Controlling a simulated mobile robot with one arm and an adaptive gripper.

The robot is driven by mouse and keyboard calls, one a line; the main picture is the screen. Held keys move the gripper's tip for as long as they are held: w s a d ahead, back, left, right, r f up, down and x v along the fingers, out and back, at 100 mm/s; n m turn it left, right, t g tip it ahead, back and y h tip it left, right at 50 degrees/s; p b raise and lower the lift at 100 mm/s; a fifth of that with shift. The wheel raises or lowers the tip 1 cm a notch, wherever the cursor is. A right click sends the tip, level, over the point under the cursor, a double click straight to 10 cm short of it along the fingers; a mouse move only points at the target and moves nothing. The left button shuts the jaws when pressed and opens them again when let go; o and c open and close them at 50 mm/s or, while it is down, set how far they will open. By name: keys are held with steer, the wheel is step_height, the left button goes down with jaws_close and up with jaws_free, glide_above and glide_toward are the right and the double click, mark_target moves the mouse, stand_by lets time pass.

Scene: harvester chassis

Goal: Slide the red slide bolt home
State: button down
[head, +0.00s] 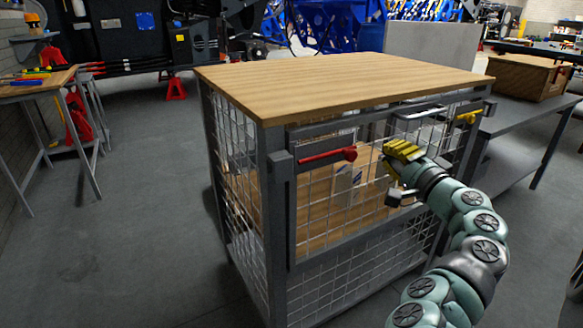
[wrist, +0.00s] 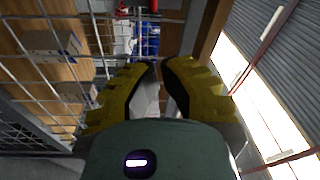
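The red slide bolt (head: 328,156) lies level along the upper left of the cage cart's front panel, close to the left corner post. Its knob end points right. My gripper (head: 389,172), with yellow ridged fingers, is in front of the mesh panel, to the right of the bolt and slightly lower, apart from it. In the wrist view the two fingers (wrist: 160,67) show a gap between their tips with nothing held.
The cart has a wooden top (head: 345,80) and mesh sides, with cardboard boxes (head: 350,185) inside. A yellow latch (head: 468,117) and a grey handle (head: 420,112) are on the front right. A bench with a brown box (head: 528,76) stands right.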

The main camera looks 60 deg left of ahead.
steer(key=x, duration=0.5)
steer(key=shift+s+a+b, duration=0.1)
steer(key=shift+s+b, duration=0.1)
steer(key=shift+b, duration=0.1)
steer(key=shift+s+d+f, duration=0.15)
steer(key=shift+s, duration=0.45)
steer(key=shift+s+d+f, duration=0.1)
steer(key=shift+s+f, duration=0.1)
steer(key=shift+s, duration=0.45)
steer(key=shift+s+d+f, duration=0.15)
steer(key=shift+s, duration=0.45)
steer(key=s, duration=0.2)
steer(key=s+p, duration=0.1)
steer(key=s, duration=0.3)
steer(key=shift+a, duration=0.25)
steer(key=shift+w+a+r, duration=0.1)
steer(key=shift+w, duration=0.5)
steer(key=w, duration=0.2)
steer(key=w+r, duration=0.1)
steer(key=shift+w+d, duration=0.3)
steer(key=shift+w, duration=0.1)
glide_toward(340, 151)
steer(key=w+d, duration=0.2)
steer(key=w, duration=0.1)
steer(key=shift+d+r+p, duration=0.3)
steer(key=shift+r+p, duration=0.05)
steer(key=shift+p, duration=0.05)
